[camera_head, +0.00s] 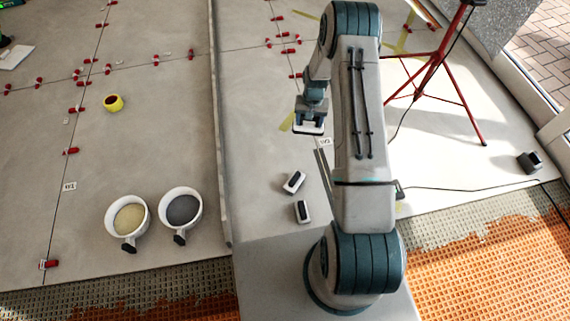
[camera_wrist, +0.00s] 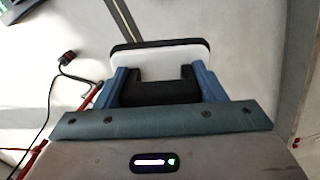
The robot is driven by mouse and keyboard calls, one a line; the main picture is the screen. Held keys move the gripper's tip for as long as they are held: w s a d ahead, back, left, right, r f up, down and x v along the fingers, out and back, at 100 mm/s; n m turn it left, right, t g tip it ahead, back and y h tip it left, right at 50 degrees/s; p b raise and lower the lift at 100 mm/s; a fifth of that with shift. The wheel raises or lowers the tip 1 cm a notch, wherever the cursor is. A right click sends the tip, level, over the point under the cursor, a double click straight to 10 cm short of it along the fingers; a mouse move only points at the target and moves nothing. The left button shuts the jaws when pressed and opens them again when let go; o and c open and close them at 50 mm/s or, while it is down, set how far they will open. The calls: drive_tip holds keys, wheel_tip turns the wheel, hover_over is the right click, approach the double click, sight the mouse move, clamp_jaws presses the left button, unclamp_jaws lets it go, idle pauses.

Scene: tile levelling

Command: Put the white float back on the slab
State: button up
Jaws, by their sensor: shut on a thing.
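My gripper (camera_head: 312,117) is shut on the dark handle of a white float (camera_head: 309,130), left of my arm in the head view. In the wrist view the white float (camera_wrist: 165,58) lies crosswise beyond the fingers, its black handle (camera_wrist: 158,93) between them. Pale grey slab (camera_head: 260,150) is below and around the float. I cannot tell from these views whether the float touches it. Part of the float is hidden by the gripper.
Two small white blocks with dark tops (camera_head: 293,182) (camera_head: 303,212) lie nearby. Two white buckets (camera_head: 128,217) (camera_head: 181,210) and a yellow cup (camera_head: 113,102) stand left. A red tripod (camera_head: 436,62) stands right, with a black cable. Several red clips line the slab joints.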

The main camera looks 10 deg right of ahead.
wheel_tip(320, 180, down, 13)
drive_tip(key=d+b, duration=0.2)
drive_tip(key=b, duration=0.1)
drive_tip(key=shift+m, duration=0.5)
drive_tip(key=w+a+f+b, duration=0.1)
drive_tip(key=a+f, duration=0.1)
drive_tip(key=a, duration=0.1)
drive_tip(key=w+a+f+b, duration=0.1)
drive_tip(key=a+f+b, duration=0.1)
drive_tip(key=a, duration=0.1)
drive_tip(key=w+a+f+b, duration=0.2)
drive_tip(key=a+f, duration=0.1)
drive_tip(key=a, duration=0.1)
drive_tip(key=shift+a+f+b, duration=0.1)
drive_tip(key=shift+f+b, duration=1.05)
drive_tip(key=shift+f, duration=0.8)
drive_tip(key=shift+f, duration=0.2)
drive_tip(key=o, duration=1.1)
drive_tip(key=shift+o, duration=0.2)
